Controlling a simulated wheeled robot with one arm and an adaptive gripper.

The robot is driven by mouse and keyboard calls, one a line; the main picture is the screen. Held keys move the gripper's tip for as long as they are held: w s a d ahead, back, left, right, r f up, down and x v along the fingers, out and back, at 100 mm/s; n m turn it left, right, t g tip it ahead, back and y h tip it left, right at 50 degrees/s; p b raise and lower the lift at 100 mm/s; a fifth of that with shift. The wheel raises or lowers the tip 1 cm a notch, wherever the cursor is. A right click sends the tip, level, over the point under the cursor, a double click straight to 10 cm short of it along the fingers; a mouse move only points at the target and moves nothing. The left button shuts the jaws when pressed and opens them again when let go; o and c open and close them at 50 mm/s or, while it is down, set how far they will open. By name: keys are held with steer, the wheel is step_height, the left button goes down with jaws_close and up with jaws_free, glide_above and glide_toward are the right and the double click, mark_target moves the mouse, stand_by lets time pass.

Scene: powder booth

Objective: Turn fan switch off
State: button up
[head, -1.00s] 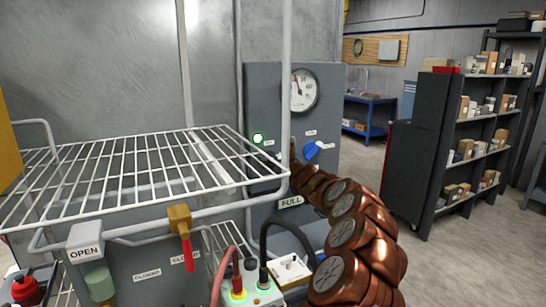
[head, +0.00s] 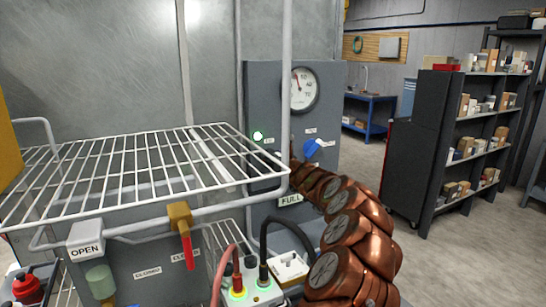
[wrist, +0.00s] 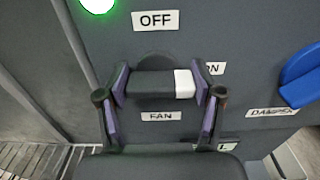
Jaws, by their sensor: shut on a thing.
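The fan switch (wrist: 150,84) is a dark bar with a white right end, lying level on the grey panel (wrist: 235,40) in the wrist view. Its white end points right, toward a partly hidden label ending in N. An OFF label (wrist: 155,20) is above it and a FAN label (wrist: 161,116) is below. My gripper (wrist: 163,76) is shut on the switch, one purple-padded finger at each end. In the head view my copper-coloured arm reaches to the panel (head: 262,85); the switch and fingers are hard to make out there.
A green lamp (head: 257,136) glows on the panel near the gauge (head: 299,90). A blue damper handle (head: 313,149) sits close right of the switch. A white wire rack (head: 140,165) stands left of the arm. Shelves (head: 470,140) are farther right.

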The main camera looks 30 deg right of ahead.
steer(key=shift+c, duration=0.6)
